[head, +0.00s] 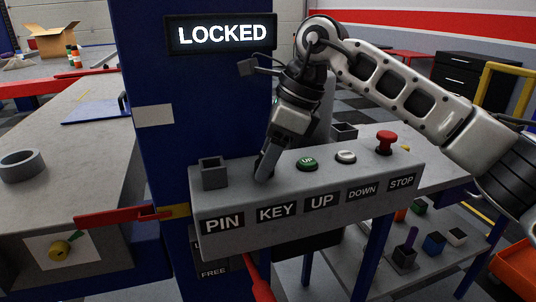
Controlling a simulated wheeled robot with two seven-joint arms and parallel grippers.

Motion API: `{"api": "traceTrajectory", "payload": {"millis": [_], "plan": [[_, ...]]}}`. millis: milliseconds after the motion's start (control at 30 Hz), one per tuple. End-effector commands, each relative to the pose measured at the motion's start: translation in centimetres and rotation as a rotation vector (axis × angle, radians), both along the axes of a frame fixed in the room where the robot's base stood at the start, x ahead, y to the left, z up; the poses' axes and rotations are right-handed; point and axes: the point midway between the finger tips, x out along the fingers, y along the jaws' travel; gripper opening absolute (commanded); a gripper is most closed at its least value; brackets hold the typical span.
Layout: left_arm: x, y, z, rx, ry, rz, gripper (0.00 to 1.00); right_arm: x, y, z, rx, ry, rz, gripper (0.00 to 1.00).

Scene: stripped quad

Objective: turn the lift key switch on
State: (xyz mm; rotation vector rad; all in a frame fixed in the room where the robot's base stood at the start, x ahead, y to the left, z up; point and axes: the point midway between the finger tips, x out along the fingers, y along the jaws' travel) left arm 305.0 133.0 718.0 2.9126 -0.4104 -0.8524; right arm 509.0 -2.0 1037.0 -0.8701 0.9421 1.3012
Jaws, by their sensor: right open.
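The grey control box (330,222) has labels PIN, KEY, UP, DOWN and STOP along its front. My right gripper (265,168) points down onto the box top just behind the KEY label (276,212). It is open, and its fingers cover the spot where the key switch would sit, so I cannot make out the switch or its position. I cannot tell whether the fingers touch it. The sign (221,33) on the blue post reads LOCKED. My left gripper is not in view.
An open square socket (213,172) stands left of my gripper. A green UP button (308,163), a pale button (346,157) and a red stop button (386,142) stand to its right. A red bar (115,217) juts from the blue post (150,90). A grey platform (70,160) lies left.

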Motion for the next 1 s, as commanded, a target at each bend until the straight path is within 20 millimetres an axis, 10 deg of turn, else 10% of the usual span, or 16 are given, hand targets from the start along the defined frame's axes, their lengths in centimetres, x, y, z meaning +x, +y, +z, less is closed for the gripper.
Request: {"api": "traceTrajectory", "payload": {"millis": [233, 400, 1000], "plan": [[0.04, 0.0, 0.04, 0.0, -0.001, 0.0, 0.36, -0.01, 0.05, -0.09, 0.0, 0.0, 0.0, 0.51], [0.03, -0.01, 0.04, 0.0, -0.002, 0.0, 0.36, -0.01, 0.03, -0.07, 0.0, 0.0, 0.0, 0.07], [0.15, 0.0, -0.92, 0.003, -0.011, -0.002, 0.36, -0.12, 0.03, -0.22, 0.0, -0.002, -0.168, 0.08]]}}
